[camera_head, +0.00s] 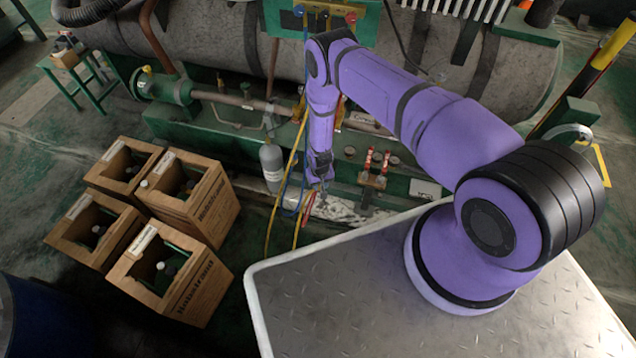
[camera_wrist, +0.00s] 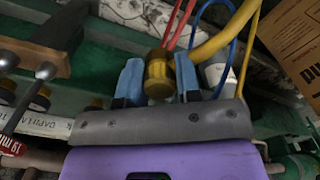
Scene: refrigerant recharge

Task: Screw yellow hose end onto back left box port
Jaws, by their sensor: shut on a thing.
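My gripper (camera_wrist: 159,80) is shut on the brass yellow hose end (camera_wrist: 158,72), which sits between its blue fingertips in the wrist view. The yellow hose (camera_wrist: 222,37) curves away from it to the upper right. In the head view, my gripper (camera_head: 320,186) hangs low beside the green machine base, right of the boxes and well apart from them; the hose end is too small to make out there. The back left box (camera_head: 108,188) is an open brown crate at the left with a dark container inside. Its port is too small to tell clearly.
Several more open crates stand close around it, including the back right one (camera_head: 213,205) and front right one (camera_head: 205,285). A grey cylinder (camera_head: 271,163) stands between crates and gripper. Blue (camera_wrist: 232,55) and red hoses hang near the fingers.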

